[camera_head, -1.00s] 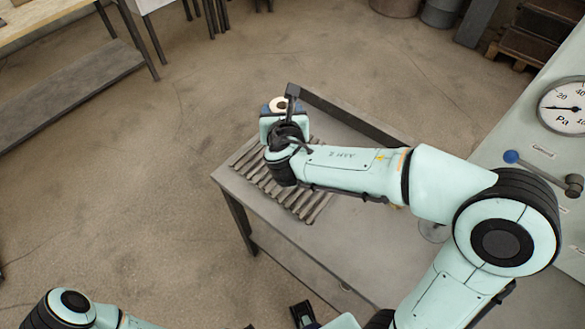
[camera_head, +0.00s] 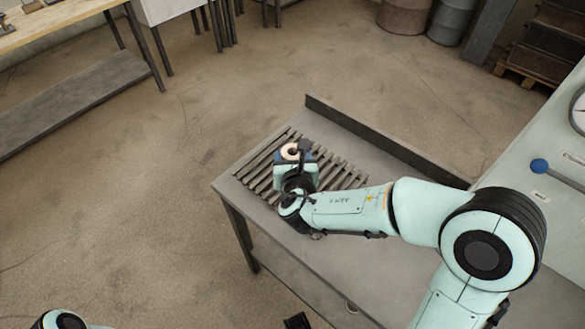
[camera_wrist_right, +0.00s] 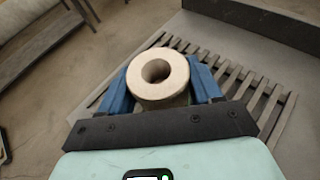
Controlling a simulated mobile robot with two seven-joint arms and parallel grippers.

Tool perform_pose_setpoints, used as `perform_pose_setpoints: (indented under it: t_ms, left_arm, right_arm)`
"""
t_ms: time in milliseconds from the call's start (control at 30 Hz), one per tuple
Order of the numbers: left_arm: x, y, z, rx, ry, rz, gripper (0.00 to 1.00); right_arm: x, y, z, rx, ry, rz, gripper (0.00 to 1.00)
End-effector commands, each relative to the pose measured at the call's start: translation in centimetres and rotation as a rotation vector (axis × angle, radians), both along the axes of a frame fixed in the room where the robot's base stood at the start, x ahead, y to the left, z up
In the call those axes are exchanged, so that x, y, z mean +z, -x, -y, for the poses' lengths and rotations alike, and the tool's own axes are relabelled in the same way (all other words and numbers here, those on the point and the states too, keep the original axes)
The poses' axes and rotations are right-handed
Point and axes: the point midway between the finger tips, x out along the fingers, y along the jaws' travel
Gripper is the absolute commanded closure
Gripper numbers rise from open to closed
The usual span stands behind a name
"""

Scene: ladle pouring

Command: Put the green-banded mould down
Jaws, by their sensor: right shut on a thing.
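The mould (camera_head: 290,151) is a pale, thick-walled cylinder with a round hole in its top. In the right wrist view the mould (camera_wrist_right: 158,92) stands upright between the blue fingers. Only a hint of green shows low on its side; the rest of the band is hidden. My right gripper (camera_head: 293,156) is shut on the mould, over the slatted rack (camera_head: 341,176) on the grey table. The right wrist view shows the gripper (camera_wrist_right: 160,84) with a finger on either side of it. I cannot tell whether the mould's underside touches the slats.
The grey table (camera_head: 330,262) has a raised dark edge (camera_head: 385,137) along its back. Bare slats lie on both sides of the mould. A pale panel with a blue-knobbed lever (camera_head: 540,166) stands at right. A workbench (camera_head: 60,28) is at upper left.

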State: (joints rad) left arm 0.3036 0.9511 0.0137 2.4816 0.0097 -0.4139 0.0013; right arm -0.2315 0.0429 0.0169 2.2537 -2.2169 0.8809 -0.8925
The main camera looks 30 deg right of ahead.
Motion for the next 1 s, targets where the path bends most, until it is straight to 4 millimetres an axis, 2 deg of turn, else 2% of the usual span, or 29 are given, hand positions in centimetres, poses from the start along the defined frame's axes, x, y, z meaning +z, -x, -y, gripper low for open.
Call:
perform_pose_setpoints:
  t_ms: [100, 233, 667, 700, 767, 800, 1000]
  left_arm:
    - [-0.6, -0.2, 0.0, 0.001, -0.001, 0.007, 0.57]
    - [-1.0, -0.4, 0.0, 0.002, -0.002, 0.013, 0.57]
    - [-1.3, -0.6, 0.0, 0.004, -0.002, 0.019, 0.57]
    - [-1.4, -0.6, 0.0, 0.005, -0.003, 0.022, 0.57]
    - [-1.3, -0.6, 0.0, 0.005, -0.003, 0.021, 0.57]
    - [-1.2, -0.6, 0.0, 0.005, -0.003, 0.021, 0.57]
    - [-1.2, -0.6, 0.0, 0.004, -0.002, 0.02, 0.57]
  right_arm:
    - [-2.2, 0.0, 0.0, 0.0, 0.003, -0.004, 0.76]
    - [-3.8, 0.0, 0.0, 0.0, 0.002, -0.003, 0.76]
    - [-4.3, 0.0, 0.0, 0.0, 0.0, 0.001, 0.76]
    - [-4.4, 0.0, 0.0, 0.0, 0.0, -0.001, 0.33]
    - [-4.3, 0.0, 0.0, 0.0, 0.0, -0.001, 0.13]
    - [-4.3, 0.0, 0.0, 0.0, 0.0, -0.001, 0.1]
    - [-4.3, 0.0, 0.0, 0.0, 0.0, -0.001, 0.1]
